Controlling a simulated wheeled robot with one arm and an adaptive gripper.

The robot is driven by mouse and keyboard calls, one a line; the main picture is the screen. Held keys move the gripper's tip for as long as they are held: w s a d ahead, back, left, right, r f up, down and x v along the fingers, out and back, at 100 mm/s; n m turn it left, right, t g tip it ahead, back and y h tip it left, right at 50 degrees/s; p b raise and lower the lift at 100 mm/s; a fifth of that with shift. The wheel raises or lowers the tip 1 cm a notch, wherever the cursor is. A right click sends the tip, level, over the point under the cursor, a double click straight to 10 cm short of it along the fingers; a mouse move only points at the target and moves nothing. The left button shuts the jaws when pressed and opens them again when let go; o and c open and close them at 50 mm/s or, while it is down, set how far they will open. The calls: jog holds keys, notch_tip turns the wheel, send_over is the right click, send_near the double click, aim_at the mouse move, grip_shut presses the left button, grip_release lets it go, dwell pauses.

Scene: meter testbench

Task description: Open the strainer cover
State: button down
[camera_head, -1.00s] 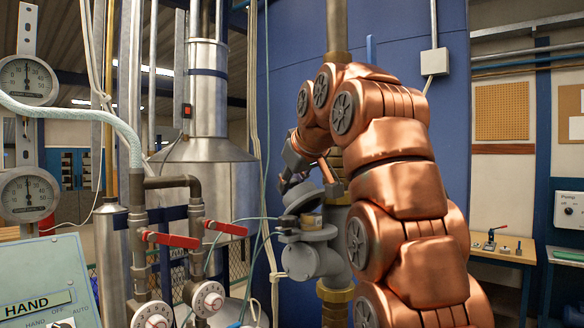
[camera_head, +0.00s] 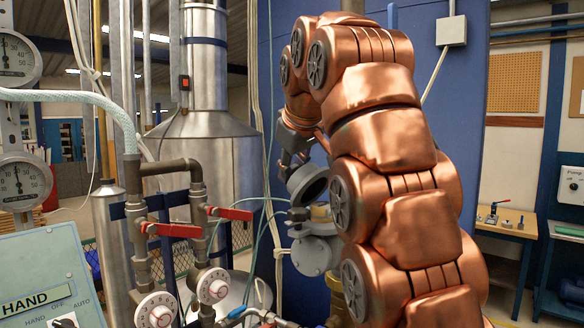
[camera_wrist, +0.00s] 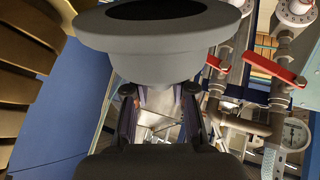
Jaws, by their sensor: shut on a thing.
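The strainer cover (camera_head: 309,184) is a round grey cap with a dark hollow underside. In the head view it is tilted up above the grey strainer body (camera_head: 313,254), which stands partly behind my arm. My gripper (camera_head: 292,157) is at the cover's upper left and partly hidden by my arm. In the wrist view the cover (camera_wrist: 155,62) fills the top, its wide rim and dark opening facing up. My gripper's fingers (camera_wrist: 160,92) lie on either side of its narrower lower part, shut on it. I cannot tell whether the cover is still joined to the body.
Red-handled valves (camera_head: 171,230) on pipes stand left of the strainer, with thin hoses between. A panel marked HAND (camera_head: 40,290) is at the lower left. A blue wall (camera_head: 262,110) rises behind. A wooden bench (camera_head: 508,226) stands at the right.

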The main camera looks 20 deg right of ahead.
aim_at(311, 176)
jog(key=c, duration=1)
grip_release()
jog(key=shift+s+a+r, duration=0.1)
jog(key=shift+s+r, duration=0.15)
jog(key=shift+r, duration=0.1)
jog(key=shift+s+r, duration=0.1)
jog(key=shift+s, duration=0.15)
jog(key=shift+s+a, duration=0.15)
jog(key=shift+s, duration=1.8)
jog(key=shift+s+a, duration=0.15)
jog(key=shift+s, duration=1.8)
jog(key=shift+s+a, duration=0.15)
jog(key=shift+s, duration=1.8)
